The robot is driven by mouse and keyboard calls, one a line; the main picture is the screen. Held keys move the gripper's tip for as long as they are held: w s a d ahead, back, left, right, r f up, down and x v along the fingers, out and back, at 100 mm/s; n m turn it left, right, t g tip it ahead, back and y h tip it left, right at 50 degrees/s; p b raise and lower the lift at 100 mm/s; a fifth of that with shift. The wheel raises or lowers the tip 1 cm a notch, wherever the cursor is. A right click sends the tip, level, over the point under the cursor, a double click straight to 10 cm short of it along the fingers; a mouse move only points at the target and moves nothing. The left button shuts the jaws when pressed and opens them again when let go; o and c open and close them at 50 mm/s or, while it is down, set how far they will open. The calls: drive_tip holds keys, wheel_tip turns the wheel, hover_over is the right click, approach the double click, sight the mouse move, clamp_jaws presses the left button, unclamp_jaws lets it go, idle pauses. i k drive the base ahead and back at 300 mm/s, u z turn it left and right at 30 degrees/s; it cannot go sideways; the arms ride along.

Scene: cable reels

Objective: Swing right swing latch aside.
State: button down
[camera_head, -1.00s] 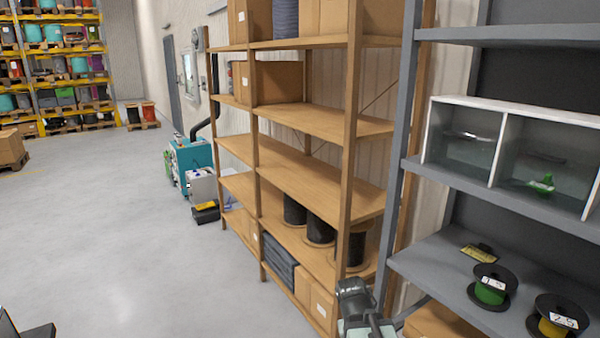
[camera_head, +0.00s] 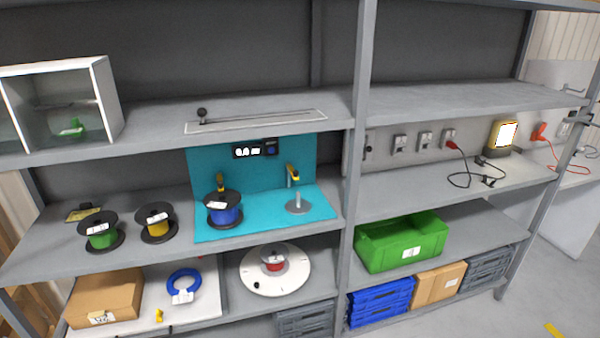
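A teal station (camera_head: 252,166) with a back panel and mat stands on the middle shelf. Two small yellow-topped parts that look like swing latches show on it: the left one (camera_head: 220,181) is behind a blue reel (camera_head: 224,209), and the right one (camera_head: 292,173) is a yellow piece on a grey post. The right latch rises behind an empty grey spindle plate (camera_head: 297,207). How it is turned is too small to tell. My gripper is not in view.
A green reel (camera_head: 100,231) and a yellow reel (camera_head: 156,222) stand left of the station. A grey shelf upright (camera_head: 356,140) stands to its right. A slotted lever plate (camera_head: 256,122) lies on the shelf above. A green crate (camera_head: 401,240) is at lower right.

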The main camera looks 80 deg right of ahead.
sight(291, 171)
drive_tip(key=u, duration=0.05)
drive_tip(key=k, duration=0.15)
drive_tip(key=z, duration=3.7)
drive_tip(key=k, duration=1.05)
drive_tip(key=u, duration=0.9)
drive_tip(key=i, duration=1)
drive_tip(key=u, duration=0.15)
drive_tip(key=k, duration=0.35)
drive_tip(key=u, duration=0.05)
